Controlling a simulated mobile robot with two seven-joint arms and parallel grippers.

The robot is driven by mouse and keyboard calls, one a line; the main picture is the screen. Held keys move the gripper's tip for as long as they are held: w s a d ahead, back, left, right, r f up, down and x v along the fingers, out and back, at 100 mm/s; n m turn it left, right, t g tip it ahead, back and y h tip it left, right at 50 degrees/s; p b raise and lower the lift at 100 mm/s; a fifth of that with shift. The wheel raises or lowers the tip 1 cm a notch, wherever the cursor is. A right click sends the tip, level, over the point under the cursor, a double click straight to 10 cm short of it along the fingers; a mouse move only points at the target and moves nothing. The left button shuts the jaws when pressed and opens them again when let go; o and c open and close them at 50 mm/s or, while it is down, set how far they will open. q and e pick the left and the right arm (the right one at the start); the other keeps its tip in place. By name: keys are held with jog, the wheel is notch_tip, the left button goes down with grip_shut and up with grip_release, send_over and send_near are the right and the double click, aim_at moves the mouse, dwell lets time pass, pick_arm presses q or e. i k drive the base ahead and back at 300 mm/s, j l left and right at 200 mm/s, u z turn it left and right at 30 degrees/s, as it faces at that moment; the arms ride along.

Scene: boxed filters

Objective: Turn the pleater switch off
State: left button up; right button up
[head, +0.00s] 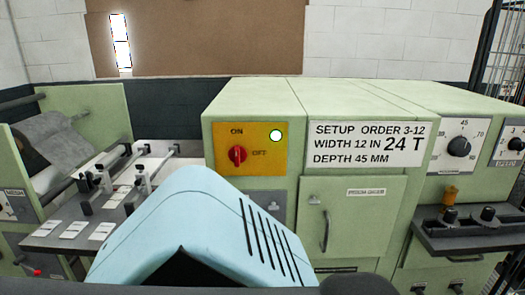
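The pleater switch (238,155) is a red rotary knob on a yellow panel (263,168) on the front of a pale green machine. ON is printed above the knob and OFF to its right. The knob looks upright, towards ON, though it is small in the picture. Neither of my grippers is in view, and nothing touches the switch.
A setup sign (367,145) is right of the panel, above a cabinet door with a handle (325,231). Dials (459,146) and a dark ledge (470,235) are farther right. A roller unit (95,190) stands at left. My own light blue body covers the lower middle.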

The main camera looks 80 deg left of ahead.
aim_at(237, 154)
jog(key=u, duration=2.65)
